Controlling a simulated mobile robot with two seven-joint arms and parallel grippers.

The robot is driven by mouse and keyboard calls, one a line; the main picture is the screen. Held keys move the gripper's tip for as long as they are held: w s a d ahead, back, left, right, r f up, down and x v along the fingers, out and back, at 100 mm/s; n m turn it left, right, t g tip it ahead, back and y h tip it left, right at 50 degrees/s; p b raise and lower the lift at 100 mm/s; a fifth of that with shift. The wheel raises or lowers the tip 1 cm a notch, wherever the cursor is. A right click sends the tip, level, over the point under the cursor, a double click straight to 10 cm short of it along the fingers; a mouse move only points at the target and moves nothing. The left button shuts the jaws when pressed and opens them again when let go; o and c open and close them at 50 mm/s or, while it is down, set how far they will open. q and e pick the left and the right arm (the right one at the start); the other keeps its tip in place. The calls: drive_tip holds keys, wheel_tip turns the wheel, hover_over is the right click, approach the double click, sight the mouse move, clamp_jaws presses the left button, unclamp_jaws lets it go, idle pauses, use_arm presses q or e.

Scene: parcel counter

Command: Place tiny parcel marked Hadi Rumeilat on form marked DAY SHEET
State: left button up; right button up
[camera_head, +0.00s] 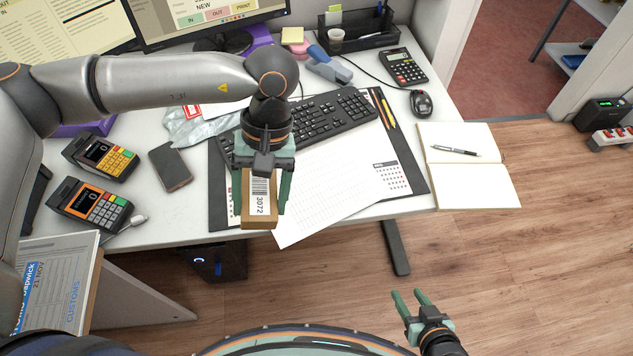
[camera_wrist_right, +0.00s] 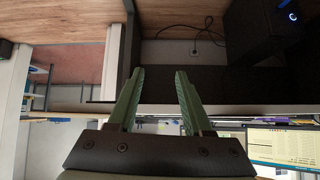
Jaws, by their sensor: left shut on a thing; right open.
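My left gripper (camera_head: 262,200) is shut on a small brown parcel (camera_head: 259,223) with a white label reading 3072 and a barcode. No name is legible on it. The parcel is over the front edge of the desk, left of a white sheet with a faint grid (camera_head: 325,205). Part of the sheet is hidden behind my gripper, and its near corner juts past the desk edge. I cannot read DAY SHEET on it. My right gripper (camera_head: 409,294) is open and empty above the floor; it also shows in the right wrist view (camera_wrist_right: 158,85).
A keyboard (camera_head: 335,115) lies behind the sheet, and a dark desk pad (camera_head: 412,172) with pens lies under it. An open notebook (camera_head: 470,185) is to the right. A phone (camera_head: 170,166) and two card terminals (camera_head: 92,203) are to the left. A customs parcel (camera_head: 55,275) is at lower left.

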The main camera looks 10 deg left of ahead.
use_arm(q)
drive_tip(key=s+d+f+n+h+b, duration=0.1)
drive_tip(key=s+d+f+n+h, duration=0.15)
drive_tip(key=d+n, duration=0.3)
drive_tip(key=n+t+h+b, duration=0.1)
drive_tip(key=n+t+h, duration=0.35)
drive_tip(key=n, duration=0.75)
approach(298, 197)
drive_tip(key=d, duration=0.1)
drive_tip(key=d+y, duration=0.1)
drive_tip(key=shift+s+d+r, duration=0.3)
drive_tip(key=shift+r, duration=0.05)
drive_tip(key=shift+w+f, duration=0.35)
drive_tip(key=shift+f, duration=0.1)
wheel_tip(298, 197, down, 3)
drive_tip(key=shift+w+a+f, duration=0.1)
use_arm(e)
drive_tip(key=shift+w+a+f, duration=0.4)
drive_tip(key=shift+a+f, duration=0.2)
drive_tip(key=shift+f, duration=0.2)
drive_tip(key=shift+w, duration=0.1)
